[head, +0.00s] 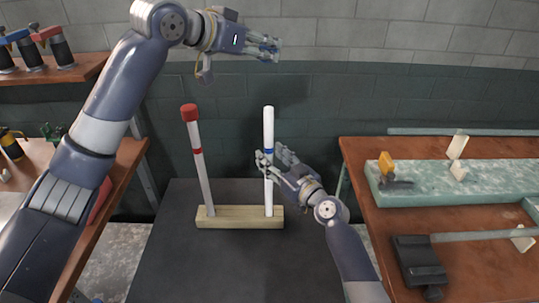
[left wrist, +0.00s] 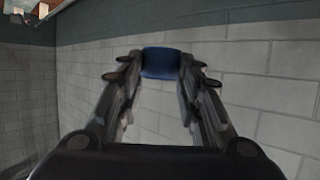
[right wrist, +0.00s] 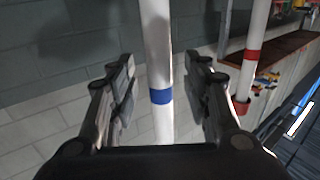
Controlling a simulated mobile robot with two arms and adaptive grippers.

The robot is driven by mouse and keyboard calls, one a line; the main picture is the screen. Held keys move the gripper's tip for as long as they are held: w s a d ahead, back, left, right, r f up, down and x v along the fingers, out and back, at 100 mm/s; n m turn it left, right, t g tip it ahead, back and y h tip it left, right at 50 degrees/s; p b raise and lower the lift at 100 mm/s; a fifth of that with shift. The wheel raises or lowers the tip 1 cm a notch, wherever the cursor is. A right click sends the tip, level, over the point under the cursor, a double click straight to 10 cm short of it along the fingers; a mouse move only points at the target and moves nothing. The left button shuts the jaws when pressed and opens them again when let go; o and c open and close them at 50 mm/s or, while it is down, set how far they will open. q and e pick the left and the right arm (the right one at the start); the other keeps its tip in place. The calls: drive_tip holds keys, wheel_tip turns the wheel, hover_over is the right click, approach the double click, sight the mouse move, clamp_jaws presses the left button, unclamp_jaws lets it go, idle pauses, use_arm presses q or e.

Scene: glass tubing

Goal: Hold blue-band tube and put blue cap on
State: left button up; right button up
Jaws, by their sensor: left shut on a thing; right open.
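In the right wrist view the white tube with the blue band (right wrist: 161,97) stands between the open fingers (right wrist: 160,85), with gaps on both sides. My left gripper (head: 270,48) is high above the tube's top. In the left wrist view its fingers (left wrist: 160,70) are shut on the blue cap (left wrist: 161,62).
A red-capped tube with a red band (head: 198,165) leans slightly in the same block, left of the blue-band tube. The dark table (head: 190,265) is clear in front. A side bench (head: 450,270) with a green slab (head: 470,182) and a dark tool is at right.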

drive_tip(key=shift+x, duration=0.95)
drive_tip(key=shift+d, duration=0.1)
clamp_jaws()
use_arm(q)
wheel_tip(320, 180, down, 7)
drive_tip(key=shift+m+g+h, duration=0.3)
drive_tip(key=shift+g, duration=0.1)
drive_tip(key=shift+f, duration=0.1)
